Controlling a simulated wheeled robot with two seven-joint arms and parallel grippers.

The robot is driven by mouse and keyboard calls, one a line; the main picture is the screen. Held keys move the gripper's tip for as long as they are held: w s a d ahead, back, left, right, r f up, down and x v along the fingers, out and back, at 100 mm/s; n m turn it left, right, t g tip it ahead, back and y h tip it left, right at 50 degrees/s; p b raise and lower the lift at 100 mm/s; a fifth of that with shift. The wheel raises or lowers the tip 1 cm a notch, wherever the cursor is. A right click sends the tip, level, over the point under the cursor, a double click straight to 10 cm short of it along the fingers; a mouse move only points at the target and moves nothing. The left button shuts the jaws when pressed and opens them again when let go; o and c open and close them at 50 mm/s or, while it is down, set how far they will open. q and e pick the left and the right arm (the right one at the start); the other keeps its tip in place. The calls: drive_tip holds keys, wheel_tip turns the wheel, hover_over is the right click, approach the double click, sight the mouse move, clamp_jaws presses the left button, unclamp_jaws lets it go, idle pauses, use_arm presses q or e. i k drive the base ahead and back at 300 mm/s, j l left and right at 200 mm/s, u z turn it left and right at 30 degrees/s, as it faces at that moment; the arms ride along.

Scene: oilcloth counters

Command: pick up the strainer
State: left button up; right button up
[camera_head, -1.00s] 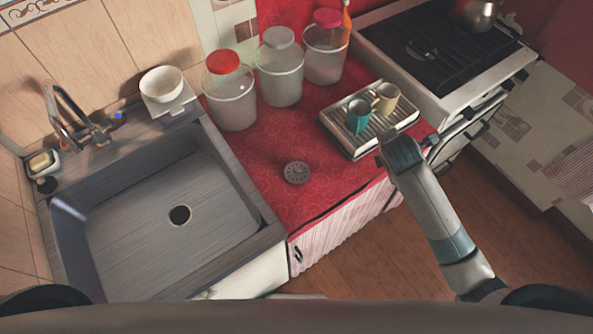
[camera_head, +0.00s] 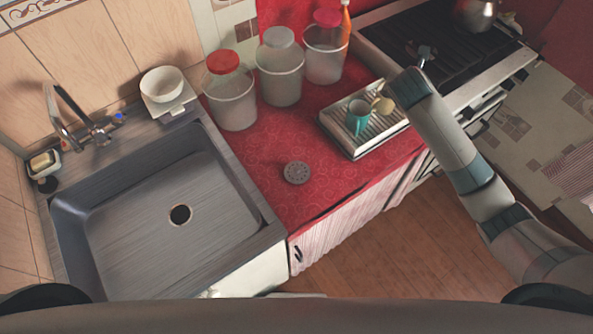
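The strainer (camera_head: 296,172), a small round grey disc with holes, lies flat on the red counter (camera_head: 262,150), right of the sink. Nothing touches it. My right arm reaches in from the lower right, and its end (camera_head: 408,88) is over the right end of the dish rack, near the stove, well up and right of the strainer. My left gripper is not in view.
Three lidded jars (camera_head: 281,78) stand at the back of the counter. The sink (camera_head: 120,235) is left, the stove (camera_head: 395,40) right. The counter around the strainer is clear.

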sight(298, 172)
drive_tip(key=k+l+u, duration=0.15)
drive_tip(key=l+u, duration=0.2)
drive_tip(key=k+l+u, duration=0.15)
drive_tip(key=u, duration=0.2)
drive_tip(key=k+l+u, duration=0.25)
drive_tip(key=u, duration=0.15)
